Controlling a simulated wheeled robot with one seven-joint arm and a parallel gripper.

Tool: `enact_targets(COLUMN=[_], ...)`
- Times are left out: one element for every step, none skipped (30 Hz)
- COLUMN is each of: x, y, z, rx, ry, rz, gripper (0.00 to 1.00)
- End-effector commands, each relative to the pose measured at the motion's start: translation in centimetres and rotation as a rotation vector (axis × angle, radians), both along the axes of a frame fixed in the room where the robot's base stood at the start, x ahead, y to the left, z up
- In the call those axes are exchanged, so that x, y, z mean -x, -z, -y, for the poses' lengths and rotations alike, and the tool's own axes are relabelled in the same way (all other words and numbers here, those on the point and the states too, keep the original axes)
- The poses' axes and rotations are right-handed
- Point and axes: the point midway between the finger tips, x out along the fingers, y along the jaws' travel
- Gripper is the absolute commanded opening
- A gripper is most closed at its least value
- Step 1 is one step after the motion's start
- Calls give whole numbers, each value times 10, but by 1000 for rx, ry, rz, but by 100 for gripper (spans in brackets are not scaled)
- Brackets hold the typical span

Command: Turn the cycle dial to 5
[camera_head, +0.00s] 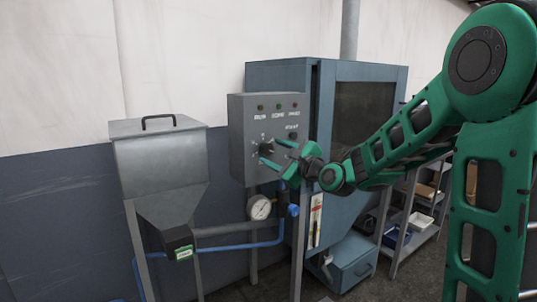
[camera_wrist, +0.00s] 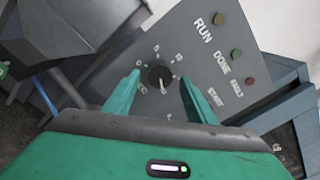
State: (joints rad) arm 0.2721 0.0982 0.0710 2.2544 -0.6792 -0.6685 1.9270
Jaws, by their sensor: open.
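The cycle dial (camera_wrist: 160,76) is a round black knob with a pale pointer, on the face of a grey control panel (camera_head: 240,120). In the wrist view my gripper (camera_wrist: 160,90) is open, with one green finger on each side of the dial and a gap on both sides. In the head view my gripper (camera_head: 272,153) is in front of the panel and partly hides the dial (camera_head: 266,149). In the wrist view the pointer aims toward the bottom of the picture.
RUN, DONE and FAULT lamps (camera_head: 278,107) sit above the dial, with a START button (camera_head: 293,136) near it. A grey hopper (camera_head: 160,160) stands left. A pressure gauge (camera_head: 260,207) and blue pipe are below. A blue cabinet (camera_head: 365,110) and shelves (camera_head: 415,225) stand right.

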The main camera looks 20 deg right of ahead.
Motion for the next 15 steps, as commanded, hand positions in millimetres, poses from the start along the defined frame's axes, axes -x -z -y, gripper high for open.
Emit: enact_targets(x=[-7, -10, -14, -16, -18, -21, -22, -23, -24, -24, -25, -25, -25, -25, -25], y=[0, 0, 0, 1, 1, 0, 0, 0, 0, 0, 0, 0, 0, 0, 0], z=[-3, -4, -5, -5, -6, -7, -8, -8, -8, -8, -8, -8, -8, -8, -8], rx=[1, 2, 1, 1, 1, 1, 1, 2, 2, 2, 2, 2, 2, 2, 2], ry=[-2, -1, -1, -1, -1, -1, -1, -1, -1, -1, 0, 1, 1, 1, 1], rz=[0, 1, 0, -1, -1, 0, 0, 0, 0, 0, -1, 0, 0, 0, 0], gripper=[51, 51, 51, 51, 51, 51, 51, 51, 51, 51, 51, 51, 51, 51, 51])
